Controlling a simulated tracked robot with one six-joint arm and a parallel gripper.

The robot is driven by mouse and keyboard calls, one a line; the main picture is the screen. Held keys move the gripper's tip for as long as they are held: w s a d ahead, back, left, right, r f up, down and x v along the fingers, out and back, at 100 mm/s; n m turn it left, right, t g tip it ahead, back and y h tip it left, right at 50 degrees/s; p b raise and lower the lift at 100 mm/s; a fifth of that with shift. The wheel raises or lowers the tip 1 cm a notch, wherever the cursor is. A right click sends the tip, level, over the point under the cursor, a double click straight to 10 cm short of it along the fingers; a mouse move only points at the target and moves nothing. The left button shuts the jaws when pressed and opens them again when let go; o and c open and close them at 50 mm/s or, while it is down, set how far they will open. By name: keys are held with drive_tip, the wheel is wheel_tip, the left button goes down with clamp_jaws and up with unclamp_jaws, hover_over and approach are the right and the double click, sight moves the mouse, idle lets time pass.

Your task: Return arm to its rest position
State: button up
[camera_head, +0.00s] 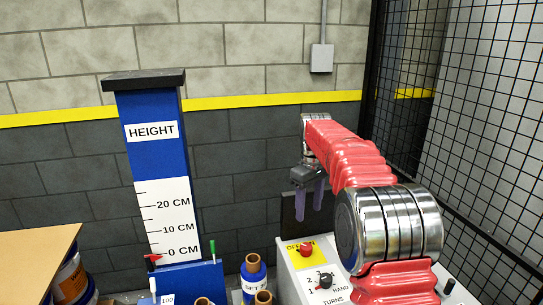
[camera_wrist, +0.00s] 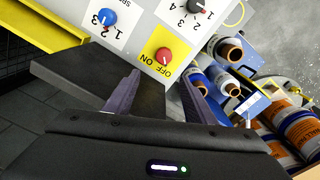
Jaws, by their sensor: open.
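My gripper (camera_head: 309,203) hangs at the end of my red arm in the head view, fingers pointing down, left of the wire fence and above the grey control panel. In the wrist view its two purple fingers (camera_wrist: 160,84) are apart with nothing between them. The fingers are over the dark plate and the panel's edge; I cannot tell how high above.
The control panel (camera_head: 295,262) carries a red knob (camera_head: 306,249) and a black knob (camera_head: 326,281). A blue height gauge (camera_head: 150,150) stands left. Blue-and-copper rolls (camera_head: 253,276) stand between them. Labelled pails (camera_wrist: 298,128) show in the wrist view. A black mesh fence (camera_head: 455,110) bounds the right.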

wheel_tip(320, 180, down, 4)
drive_tip(key=s+m, duration=0.2)
drive_tip(key=s+r+m+t, duration=0.2)
drive_tip(key=s, duration=1.6)
drive_tip(key=s+r+m+t, duration=0.3)
drive_tip(key=s, duration=1.6)
drive_tip(key=shift+r, duration=0.35)
